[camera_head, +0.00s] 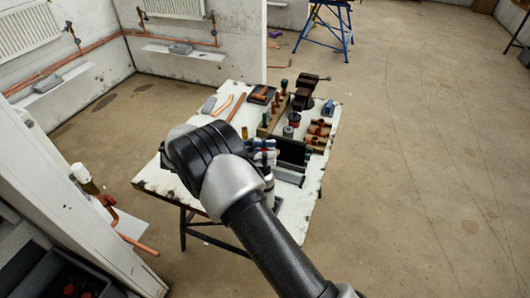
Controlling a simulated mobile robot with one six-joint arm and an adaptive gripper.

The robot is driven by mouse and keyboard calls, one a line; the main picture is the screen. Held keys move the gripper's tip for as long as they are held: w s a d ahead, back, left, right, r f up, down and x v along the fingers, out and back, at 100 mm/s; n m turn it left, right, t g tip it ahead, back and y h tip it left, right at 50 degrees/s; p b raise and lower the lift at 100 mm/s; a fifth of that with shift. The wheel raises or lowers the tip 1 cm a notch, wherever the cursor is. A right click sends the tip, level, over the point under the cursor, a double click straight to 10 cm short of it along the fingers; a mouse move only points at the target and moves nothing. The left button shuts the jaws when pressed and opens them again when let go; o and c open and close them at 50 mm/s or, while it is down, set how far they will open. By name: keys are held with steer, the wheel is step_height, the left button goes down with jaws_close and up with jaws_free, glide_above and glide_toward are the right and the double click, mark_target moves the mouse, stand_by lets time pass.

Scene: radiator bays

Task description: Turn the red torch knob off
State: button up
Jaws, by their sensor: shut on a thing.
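My arm (265,235) reaches up from the bottom over the white workbench, and its thick black and silver joint covers the left middle of the bench top. My gripper is hidden behind it, so what it holds cannot be seen. I cannot make out the red torch knob for certain. A small upright item with red on it (294,119) stands on the bench. Blue, white and reddish parts (263,153) show just right of my arm's joint, too small and covered to identify.
White partition walls with radiators (28,32) stand at the left. A blue trestle (328,22) stands behind. The floor at right is clear.

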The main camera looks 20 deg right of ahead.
steer(key=o, duration=1.1)
steer(key=shift+t, duration=0.3)
